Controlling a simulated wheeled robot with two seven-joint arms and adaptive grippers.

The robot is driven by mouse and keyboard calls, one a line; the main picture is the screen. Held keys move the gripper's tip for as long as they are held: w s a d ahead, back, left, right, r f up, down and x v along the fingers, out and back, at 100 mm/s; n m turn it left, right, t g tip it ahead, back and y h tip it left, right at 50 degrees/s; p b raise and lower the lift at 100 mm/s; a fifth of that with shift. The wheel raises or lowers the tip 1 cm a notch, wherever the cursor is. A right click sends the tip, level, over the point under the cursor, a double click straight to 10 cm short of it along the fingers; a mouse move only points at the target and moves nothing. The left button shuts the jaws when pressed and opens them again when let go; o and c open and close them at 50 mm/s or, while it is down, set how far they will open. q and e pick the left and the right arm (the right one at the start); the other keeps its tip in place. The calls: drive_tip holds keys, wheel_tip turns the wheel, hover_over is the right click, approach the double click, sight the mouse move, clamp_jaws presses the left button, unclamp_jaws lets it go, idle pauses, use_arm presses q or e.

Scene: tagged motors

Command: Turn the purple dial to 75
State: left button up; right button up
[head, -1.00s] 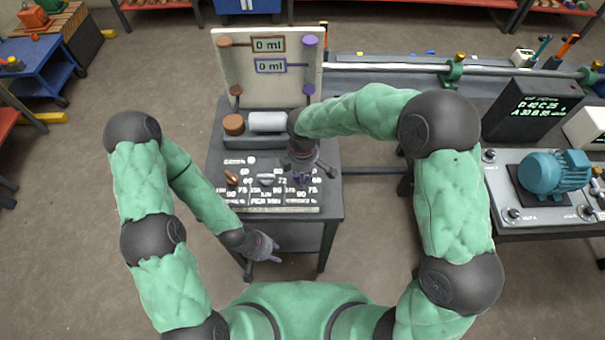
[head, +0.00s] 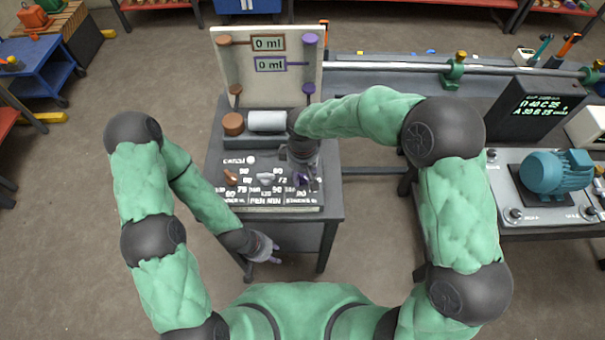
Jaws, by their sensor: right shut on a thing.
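The purple dial (head: 300,180) sits at the right of the dial panel (head: 238,200) on the small dark table. My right gripper (head: 306,182) reaches down over it and is shut on it; its fingers partly hide the dial and the numbers around it. I cannot read which number the dial points to. A copper dial (head: 230,177) and a white dial (head: 265,179) stand to its left. My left gripper (head: 268,252) hangs low in front of the table, apart from everything; its fingers are too small to judge.
Behind the dials are a white cylinder (head: 267,121) and a copper knob (head: 233,124). An upright board (head: 230,65) shows two "0 ml" readouts. To the right, a bench holds a teal motor (head: 556,174) and a dark display (head: 535,108).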

sight(303, 177)
drive_tip(key=shift+s+f+m, duration=0.35)
drive_tip(key=shift+s+m, duration=0.1)
drive_tip(key=shift+m, duration=0.05)
drive_tip(key=o, duration=1.1)
drive_tip(key=shift+r, duration=0.15)
drive_tip(key=shift+w+r, duration=0.1)
drive_tip(key=shift+w, duration=0.05)
drive_tip(key=shift+r, duration=0.15)
wheel_tip(303, 177, up, 12)
drive_tip(key=shift+f, duration=0.25)
